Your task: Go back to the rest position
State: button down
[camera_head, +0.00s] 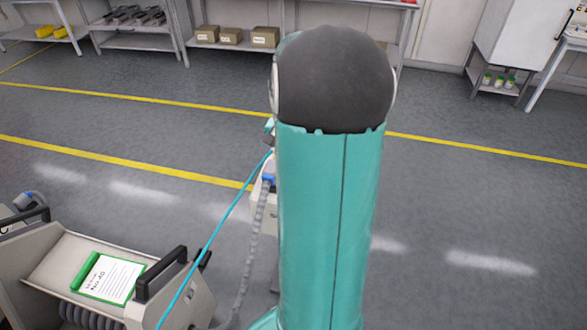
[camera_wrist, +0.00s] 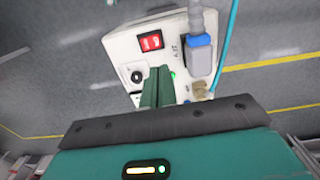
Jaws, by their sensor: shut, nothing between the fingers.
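My gripper (camera_wrist: 158,76) shows in the wrist view as two teal fingers pressed together, shut and empty. It lies in front of a white control box (camera_wrist: 118,48) and covers part of its face; I cannot tell whether it touches. The box carries a red rocker switch (camera_wrist: 150,41), a round key-like switch (camera_wrist: 135,76) and a blue plug (camera_wrist: 200,54) with a grey cable. In the head view my teal arm stands upright in the middle and hides my gripper and most of the box. The blue plug (camera_head: 268,180) shows beside the arm.
A feeder trolley (camera_head: 190,295) with a black handle (camera_head: 160,275) and a green-framed card (camera_head: 107,278) stands at lower left. A cyan hose (camera_head: 215,232) runs past my arm. Shelves with cardboard boxes (camera_head: 265,37) line the back. The floor (camera_head: 480,215) at right is clear.

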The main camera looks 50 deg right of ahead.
jog(key=shift+w+r, duration=0.1)
jog(key=shift+r, duration=0.35)
dwell(0.3)
jog(key=a+r+n+t, duration=0.2)
jog(key=a+r+n, duration=0.2)
jog(key=a, duration=1)
jog(key=a+r+n+t+h, duration=0.1)
jog(key=a+r+n, duration=0.4)
jog(key=a, duration=0.8)
notch_tip(320, 180, up, 3)
jog(key=shift+s+a+f+t, duration=0.1)
jog(key=shift+s+a+t, duration=0.15)
jog(key=shift+a+t, duration=0.25)
jog(key=c, duration=2.2)
grip_release()
jog(key=s+a+n, duration=0.1)
jog(key=a, duration=0.1)
jog(key=s+a+n+t, duration=0.1)
jog(key=s+a, duration=0.1)
jog(key=s+a+n+t+y, duration=0.1)
jog(key=a+n, duration=0.1)
jog(key=a, duration=0.1)
jog(key=shift+s+r, duration=0.3)
jog(key=shift+s, duration=0.1)
jog(key=c, duration=1.8)
grip_release()
jog(key=shift+s+a, duration=0.15)
jog(key=shift+a, duration=0.1)
jog(key=o, duration=0.7)
